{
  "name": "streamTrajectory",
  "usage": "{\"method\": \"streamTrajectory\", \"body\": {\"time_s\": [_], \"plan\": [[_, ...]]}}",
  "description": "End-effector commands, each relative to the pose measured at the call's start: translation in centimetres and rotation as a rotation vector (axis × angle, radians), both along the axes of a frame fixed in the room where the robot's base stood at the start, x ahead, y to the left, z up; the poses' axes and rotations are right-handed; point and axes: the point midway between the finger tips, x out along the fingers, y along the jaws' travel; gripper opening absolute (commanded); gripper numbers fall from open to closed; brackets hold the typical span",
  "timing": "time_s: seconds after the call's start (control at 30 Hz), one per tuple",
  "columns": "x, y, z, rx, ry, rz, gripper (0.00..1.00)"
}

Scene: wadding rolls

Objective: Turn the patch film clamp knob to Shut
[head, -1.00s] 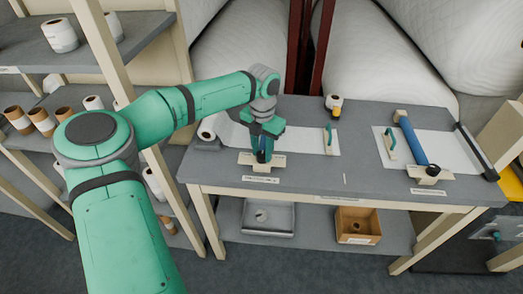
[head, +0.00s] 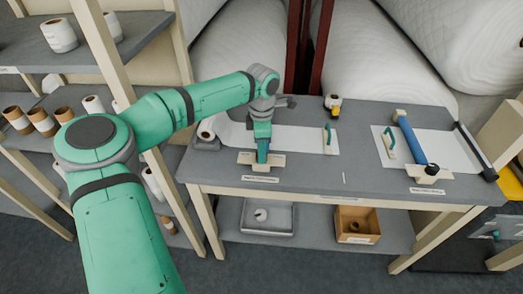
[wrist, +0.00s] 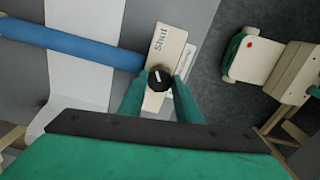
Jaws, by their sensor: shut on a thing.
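The clamp knob (wrist: 160,80) is black and round with a white mark, on a cream plate (wrist: 168,48) printed "Shut" at one end. In the wrist view the mark points roughly towards that word. My gripper (wrist: 159,90) has its green fingers on both sides of the knob, shut on it. In the head view my gripper (head: 262,158) points down over the cream plate (head: 246,158) at the left of the bench and hides the knob. A blue bar (wrist: 85,47) runs up to the plate in the wrist view. The bench label is too small to read.
A second clamp with a blue bar (head: 410,140) and black knob (head: 432,170) stands at the bench's right. Green handles (head: 327,136), a small yellow-and-white roll (head: 333,104) and white film lie between. The front middle of the bench (head: 310,177) is mostly clear.

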Motion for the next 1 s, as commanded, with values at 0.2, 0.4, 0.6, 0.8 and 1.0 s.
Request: {"method": "streamTrajectory", "body": {"time_s": [0.2,0.4,0.6,0.8,1.0], "plan": [[-0.15,0.04,-0.02,-0.002,0.004,-0.14,0.08],[-0.17,0.09,-0.04,-0.001,0.005,-0.218,0.08],[-0.15,0.05,-0.04,0.0,0.004,-0.255,0.08],[-0.08,0.08,-0.03,0.0,0.002,-0.262,0.08],[-0.04,-0.08,-0.03,0.001,0.001,-0.263,0.08]]}}
